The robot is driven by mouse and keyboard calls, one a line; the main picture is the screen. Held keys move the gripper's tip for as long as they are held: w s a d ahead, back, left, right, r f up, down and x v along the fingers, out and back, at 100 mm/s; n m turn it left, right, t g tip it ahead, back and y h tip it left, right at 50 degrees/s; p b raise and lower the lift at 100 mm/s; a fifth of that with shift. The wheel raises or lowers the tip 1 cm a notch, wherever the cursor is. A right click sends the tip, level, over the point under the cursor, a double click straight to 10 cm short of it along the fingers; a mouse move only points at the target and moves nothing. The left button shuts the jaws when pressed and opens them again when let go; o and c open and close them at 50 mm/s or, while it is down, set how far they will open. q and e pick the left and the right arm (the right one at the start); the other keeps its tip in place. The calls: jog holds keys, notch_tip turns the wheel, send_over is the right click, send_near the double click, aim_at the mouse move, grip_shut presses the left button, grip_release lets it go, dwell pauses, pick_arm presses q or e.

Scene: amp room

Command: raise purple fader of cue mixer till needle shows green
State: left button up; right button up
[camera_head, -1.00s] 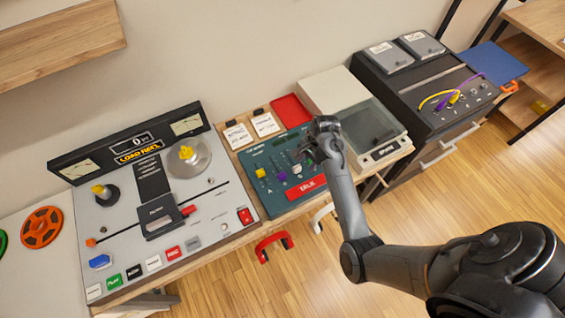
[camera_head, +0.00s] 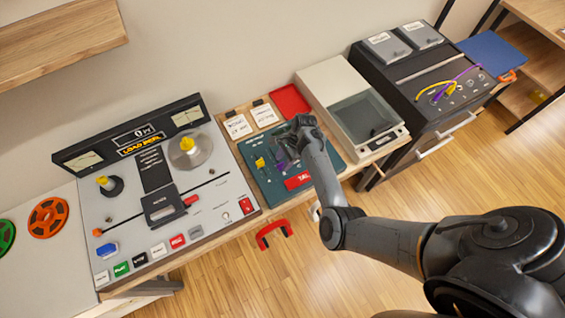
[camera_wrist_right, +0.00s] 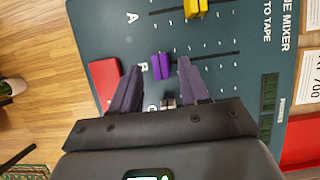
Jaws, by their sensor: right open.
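The cue mixer (camera_head: 270,193) is a dark teal panel on the bench; it also fills much of the right wrist view (camera_wrist_right: 215,80). Its purple fader (camera_wrist_right: 160,66) is a small cap beside the yellow fader (camera_wrist_right: 194,8). My right gripper (camera_wrist_right: 158,69) is open, with its fingertips on either side of the purple fader; I cannot tell if they touch it. In the head view my right gripper (camera_head: 284,154) hides most of the purple fader. Meters with needles sit on the reel machine, at left (camera_head: 84,160) and right (camera_head: 187,117); their needles are too small to read.
A red talk button (camera_head: 297,181) lies at the mixer's front edge. The reel machine (camera_head: 225,190) is to the left. A white device with a grey lid (camera_head: 365,113) stands right of the mixer. Red headphones (camera_head: 272,232) hang at the bench front.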

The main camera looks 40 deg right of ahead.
jog(key=shift+x, duration=0.9)
grip_shut()
